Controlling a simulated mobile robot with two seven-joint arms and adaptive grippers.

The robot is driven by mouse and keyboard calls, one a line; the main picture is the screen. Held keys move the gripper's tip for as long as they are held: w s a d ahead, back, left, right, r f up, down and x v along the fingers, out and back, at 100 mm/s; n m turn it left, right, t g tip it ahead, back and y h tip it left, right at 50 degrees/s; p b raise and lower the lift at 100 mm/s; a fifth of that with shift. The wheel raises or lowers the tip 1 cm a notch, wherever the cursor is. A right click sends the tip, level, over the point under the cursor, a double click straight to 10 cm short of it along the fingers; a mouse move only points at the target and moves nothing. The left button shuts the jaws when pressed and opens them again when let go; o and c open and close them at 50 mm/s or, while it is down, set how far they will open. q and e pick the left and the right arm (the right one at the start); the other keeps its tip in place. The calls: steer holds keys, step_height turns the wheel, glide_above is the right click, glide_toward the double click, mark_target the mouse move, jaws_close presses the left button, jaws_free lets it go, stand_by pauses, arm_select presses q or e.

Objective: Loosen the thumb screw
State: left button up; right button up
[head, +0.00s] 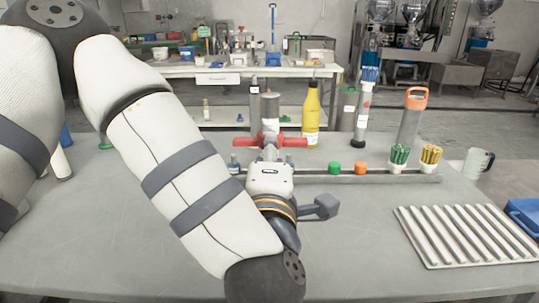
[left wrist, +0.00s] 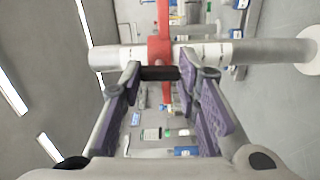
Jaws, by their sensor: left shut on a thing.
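A red clamp-like part (head: 293,142) sits across a pale upright tube (head: 270,126) beyond my left arm in the head view. In the left wrist view the red part (left wrist: 159,50) crosses the same pale tube (left wrist: 220,52). A short dark cylinder, apparently the thumb screw (left wrist: 160,73), is in front of the red part, between my left fingertips. My left gripper (left wrist: 161,80) is shut on it. In the head view the wrist largely hides the fingers and the screw. My right gripper is in neither view.
A yellow bottle (head: 311,115), brushes in cups (head: 399,160) and an orange-topped flask (head: 411,115) stand right of the left gripper. A ribbed tray (head: 470,237) lies at the right. The front middle-right of the table is clear.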

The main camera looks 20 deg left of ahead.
arm_select(q)
steer(key=shift+n, duration=0.4)
steer(key=o, duration=1.2)
steer(key=shift+c, duration=0.2)
steer(key=v, duration=0.7)
steer(key=shift+s, duration=0.2)
steer(key=shift+d, duration=0.1)
